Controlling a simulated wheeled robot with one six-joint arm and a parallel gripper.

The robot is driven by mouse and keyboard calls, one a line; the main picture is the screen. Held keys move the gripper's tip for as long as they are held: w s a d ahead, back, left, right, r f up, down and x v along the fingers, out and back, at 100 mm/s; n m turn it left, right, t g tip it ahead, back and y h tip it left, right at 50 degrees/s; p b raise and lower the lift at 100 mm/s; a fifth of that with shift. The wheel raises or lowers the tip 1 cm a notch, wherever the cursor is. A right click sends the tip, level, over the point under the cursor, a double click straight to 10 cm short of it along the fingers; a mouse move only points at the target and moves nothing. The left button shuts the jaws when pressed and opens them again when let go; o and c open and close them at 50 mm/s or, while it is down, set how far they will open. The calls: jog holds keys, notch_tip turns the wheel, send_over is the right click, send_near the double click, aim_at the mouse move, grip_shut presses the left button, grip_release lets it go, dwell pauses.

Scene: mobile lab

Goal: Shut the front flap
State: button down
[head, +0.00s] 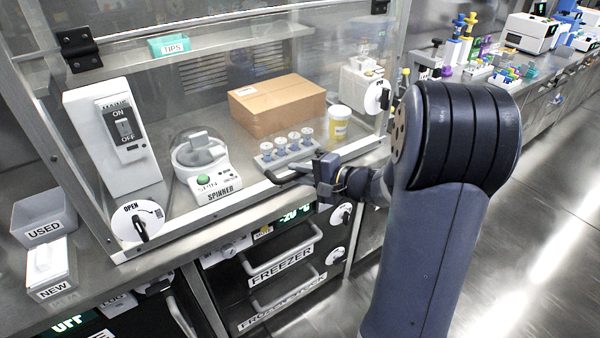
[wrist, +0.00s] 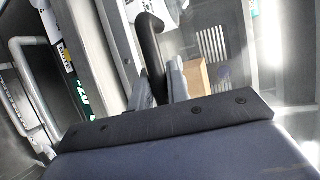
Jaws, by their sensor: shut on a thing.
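The front flap (head: 240,203) is a clear pane in a metal frame, hinged along its top edge by black hinges (head: 80,48). It hangs down across the front of the cabinet, its lower rail near the cabinet's bottom edge. I cannot tell whether it sits flush. A black bar handle (head: 287,178) is on the lower rail. My gripper (head: 318,172) is shut on this handle, right of the rail's middle. In the wrist view, the dark handle (wrist: 151,45) runs between the two fingers of my gripper (wrist: 160,88).
Behind the pane stand a switch box (head: 118,135), a spinner (head: 203,165), a tube rack (head: 287,150) and a cardboard box (head: 277,105). Round white latches with black knobs sit at lower left (head: 138,220) and right (head: 377,96). Freezer drawers (head: 280,262) lie below.

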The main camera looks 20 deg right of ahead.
jog(key=shift+f, duration=0.1)
jog(key=w+b, duration=0.1)
jog(key=b, duration=0.2)
jog(key=w+a+b, duration=0.1)
jog(key=shift+w+f+t+b, duration=0.3)
jog(key=shift+f+t+b, duration=0.1)
jog(key=shift+w+r+y, duration=0.15)
jog(key=shift+r+y, duration=0.15)
jog(key=shift+r, duration=0.05)
jog(key=c, duration=1.6)
grip_release()
jog(key=shift+w+f, duration=0.1)
jog(key=shift+w, duration=0.15)
jog(key=shift+o, duration=1.2)
jog(key=shift+s, duration=0.15)
